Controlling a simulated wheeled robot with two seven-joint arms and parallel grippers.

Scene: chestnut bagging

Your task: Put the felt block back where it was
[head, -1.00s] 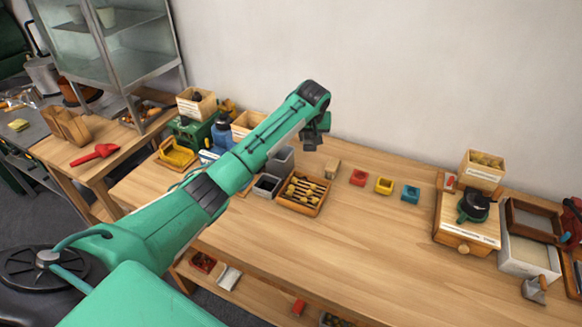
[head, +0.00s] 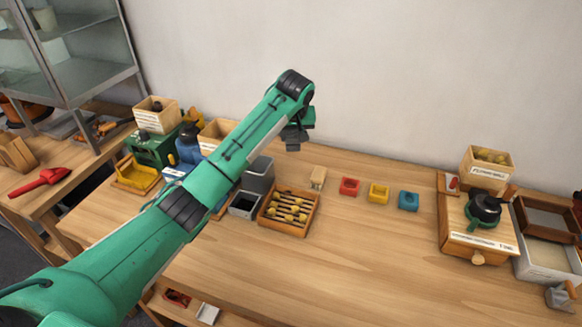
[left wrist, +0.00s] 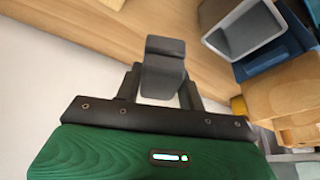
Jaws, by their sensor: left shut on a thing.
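My left gripper (head: 298,125) is at the end of the green arm, above the back of the wooden table. It is shut on a dark grey block, which I take to be the felt block (left wrist: 163,70). In the left wrist view the block sits between the two black fingers, clear of the table. In the head view the gripper and block are small and dark, and hard to tell apart. Below and to the right of the gripper, a pale wooden block (head: 317,178) stands on the table. My right gripper is not in view.
A wooden tray of tools (head: 312,214) and grey bins (head: 258,175) stand below the gripper. Red (head: 349,187), yellow (head: 378,193) and blue (head: 409,200) pieces sit in a row. A wooden stand (head: 455,236) is at right. The middle front is clear.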

